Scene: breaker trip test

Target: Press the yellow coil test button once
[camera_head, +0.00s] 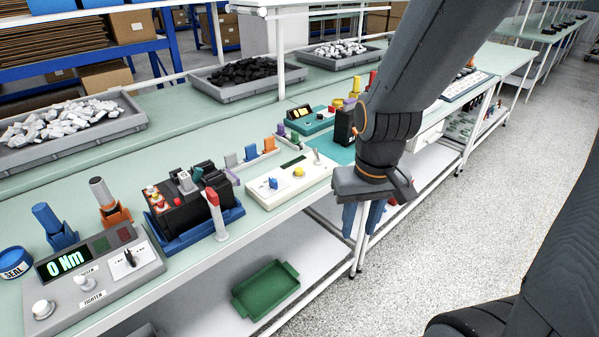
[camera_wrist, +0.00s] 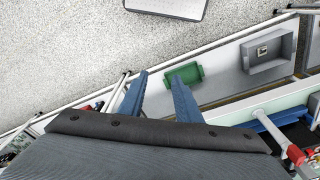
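A yellow dome button (camera_head: 299,171) sits on top of a cream box (camera_head: 285,186) on the bench, beside a blue knob and a small lever; I take it as the coil test button. My gripper (camera_head: 362,220) points down just off the bench's front edge, right of the cream box and apart from it. Its two blue fingers hang beside the bench frame. In the wrist view my gripper (camera_wrist: 156,78) has its fingers apart with nothing between them. The yellow button is not seen in the wrist view.
A black breaker (camera_head: 190,207) in a blue cradle, a red-topped handle (camera_head: 215,212) and a torque tester (camera_head: 95,275) stand left of the cream box. A teal device (camera_head: 308,123) stands behind. A green tray (camera_head: 265,290) lies on the lower shelf. The aisle floor is clear.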

